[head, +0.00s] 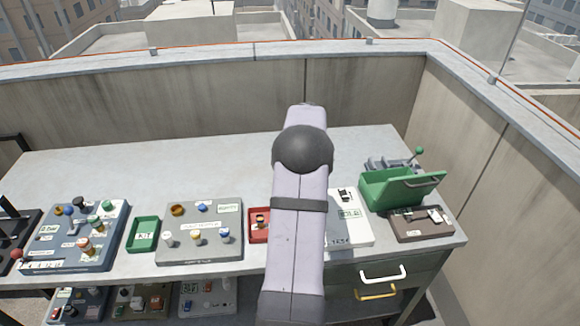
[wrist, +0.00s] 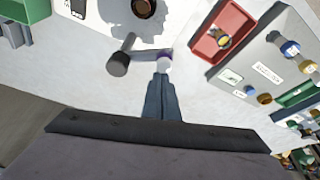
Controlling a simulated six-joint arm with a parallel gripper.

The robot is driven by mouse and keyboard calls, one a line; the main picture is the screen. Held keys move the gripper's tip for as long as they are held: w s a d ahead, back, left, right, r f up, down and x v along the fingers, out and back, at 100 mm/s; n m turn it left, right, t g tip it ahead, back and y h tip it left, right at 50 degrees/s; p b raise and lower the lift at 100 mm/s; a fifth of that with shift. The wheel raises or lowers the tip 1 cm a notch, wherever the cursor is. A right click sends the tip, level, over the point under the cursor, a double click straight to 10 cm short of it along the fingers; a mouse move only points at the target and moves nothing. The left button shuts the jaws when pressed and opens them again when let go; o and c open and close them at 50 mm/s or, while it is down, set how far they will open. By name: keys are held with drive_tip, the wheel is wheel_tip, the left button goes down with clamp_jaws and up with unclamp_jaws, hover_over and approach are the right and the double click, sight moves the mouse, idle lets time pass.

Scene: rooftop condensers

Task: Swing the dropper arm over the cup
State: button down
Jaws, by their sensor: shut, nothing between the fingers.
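In the wrist view, my gripper (wrist: 161,76) is shut with its fingertips together. The tips are at a pale round end (wrist: 164,63) of a thin grey bar (wrist: 150,53), which looks like the dropper arm; I cannot tell whether they touch it. The bar's other end meets a dark grey upright cylinder (wrist: 118,63). A brown round cup (wrist: 144,6) is at the top edge, partly cut off. The bar is apart from the cup and does not lie over it in this view. In the head view my own arm hides the bar, the cup and the gripper.
A red tray (wrist: 222,30) with a small part in it lies right of the bar. A grey panel with knobs (wrist: 262,72) is further right. In the head view, a green box (head: 385,190) and brown case (head: 421,224) stand at the right. The back of the table (head: 160,165) is clear.

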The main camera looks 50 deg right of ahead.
drive_tip(key=s+n+y+b, duration=0.1)
drive_tip(key=s+n+y, duration=0.2)
drive_tip(key=s+n, duration=0.3)
drive_tip(key=n, duration=0.3)
drive_tip(key=shift+s+d+n, duration=0.2)
drive_tip(key=shift+s+n, duration=0.05)
drive_tip(key=shift+n, duration=0.15)
drive_tip(key=shift+s+d, duration=0.1)
idle(0.5)
wheel_tip(320, 180, up, 10)
drive_tip(key=b, duration=0.1)
drive_tip(key=shift+w+a+f, duration=0.2)
drive_tip(key=shift+w+f, duration=0.05)
drive_tip(key=shift+w, duration=0.05)
idle(0.4)
